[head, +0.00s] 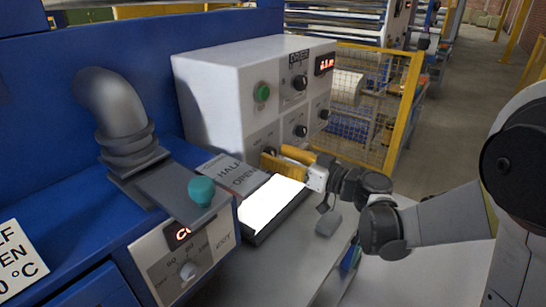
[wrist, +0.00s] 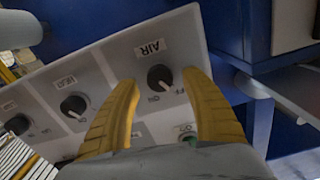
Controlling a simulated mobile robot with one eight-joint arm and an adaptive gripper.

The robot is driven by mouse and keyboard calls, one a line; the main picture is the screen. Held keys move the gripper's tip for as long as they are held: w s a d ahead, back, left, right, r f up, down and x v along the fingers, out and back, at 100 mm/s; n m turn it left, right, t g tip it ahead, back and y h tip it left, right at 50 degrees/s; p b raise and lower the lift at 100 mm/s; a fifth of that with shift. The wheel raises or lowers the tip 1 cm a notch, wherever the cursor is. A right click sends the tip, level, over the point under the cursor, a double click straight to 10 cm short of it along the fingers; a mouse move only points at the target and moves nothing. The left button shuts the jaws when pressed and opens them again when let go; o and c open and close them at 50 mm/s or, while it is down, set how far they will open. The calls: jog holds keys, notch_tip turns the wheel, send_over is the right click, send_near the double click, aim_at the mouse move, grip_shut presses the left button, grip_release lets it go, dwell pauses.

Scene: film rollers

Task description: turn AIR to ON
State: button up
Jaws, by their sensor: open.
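The AIR knob (wrist: 160,78) is a round black knob on a light grey panel, below its AIR label (wrist: 150,48) in the wrist view, with lettering seen upside down. ON and OFF marks lie by its lower edge; I cannot tell clearly which one it points to. My gripper (wrist: 160,84) has two yellow fingers, open, one on each side of the knob, with no clear contact. In the head view my gripper (head: 288,162) is at the lower front of the white control box (head: 212,100) and partly covers a knob there.
A HEAT knob (wrist: 73,106) sits beside the AIR knob. The box also has a green button (head: 262,92) and a red display (head: 325,64). Below my gripper is a tray with a bright white surface (head: 272,203). A grey duct (head: 112,105) and teal knob (head: 202,191) stand left.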

jog(key=shift+w+a, duration=0.35)
jog(key=shift+a, duration=0.1)
jog(key=shift+c, duration=0.2)
jog(key=c, duration=1.2)
jog(key=shift+o, duration=0.2)
jog(key=shift+m, duration=0.4)
jog(key=m, duration=0.5)
jog(key=shift+b, duration=0.3)
jog(key=m, duration=0.6)
jog(key=shift+d, duration=0.1)
jog(key=shift+w, duration=0.1)
